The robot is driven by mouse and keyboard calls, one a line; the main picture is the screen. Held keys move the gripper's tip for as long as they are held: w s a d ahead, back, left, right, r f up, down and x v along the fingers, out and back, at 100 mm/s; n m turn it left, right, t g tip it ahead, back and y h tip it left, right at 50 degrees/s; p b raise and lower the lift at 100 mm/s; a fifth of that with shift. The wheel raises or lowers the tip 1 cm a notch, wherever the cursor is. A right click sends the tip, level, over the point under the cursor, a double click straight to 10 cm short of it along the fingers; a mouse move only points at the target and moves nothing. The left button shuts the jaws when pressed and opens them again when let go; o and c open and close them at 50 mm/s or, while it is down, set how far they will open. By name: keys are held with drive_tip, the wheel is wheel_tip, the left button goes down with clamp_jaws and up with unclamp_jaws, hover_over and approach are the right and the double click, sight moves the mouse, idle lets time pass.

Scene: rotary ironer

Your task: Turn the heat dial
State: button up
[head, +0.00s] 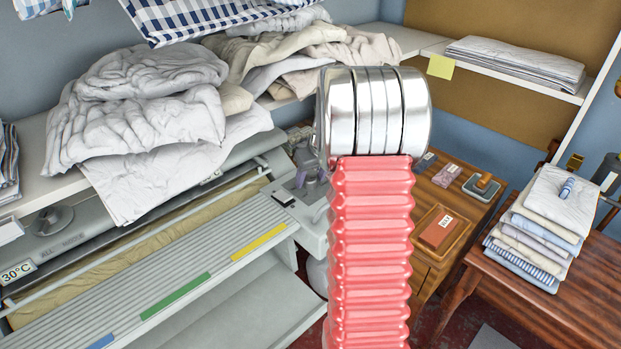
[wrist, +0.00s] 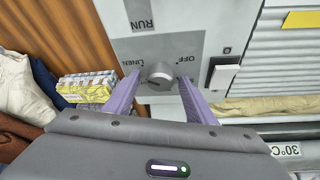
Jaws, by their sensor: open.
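In the wrist view the heat dial (wrist: 158,74) is a round grey knob on a light grey panel (wrist: 170,45), with the words LINEN and OFF on either side. My gripper (wrist: 159,80) is open, its two purple fingers spread to the left and right of the dial. Gaps show between the fingers and the knob, and I cannot tell how deep the tips reach. In the head view the dial is hidden, and only a bit of purple shows beside my red arm, at the right end of the ironer (head: 190,285).
A black-and-white switch (wrist: 222,74) sits right of the dial, and a RUN label (wrist: 142,14) lies above. Crumpled linen (head: 140,110) covers the shelf over the ironer. A wooden cabinet (head: 462,187) and a folded stack (head: 545,225) on a table stand right.

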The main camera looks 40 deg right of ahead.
drive_tip(key=v, duration=1.3)
drive_tip(key=shift+s+r, duration=0.25)
drive_tip(key=shift+m, duration=0.3)
drive_tip(key=s+a+r+n, duration=0.1)
drive_tip(key=s+a, duration=0.5)
drive_tip(key=a, duration=0.6)
drive_tip(key=s+a+n+t, duration=0.1)
drive_tip(key=s+a, duration=0.5)
drive_tip(key=a, duration=0.6)
drive_tip(key=s+a+r+n+y, duration=0.1)
drive_tip(key=s+a, duration=0.6)
drive_tip(key=a, duration=0.5)
drive_tip(key=shift+r, duration=0.35)
drive_tip(key=shift+a, duration=0.15)
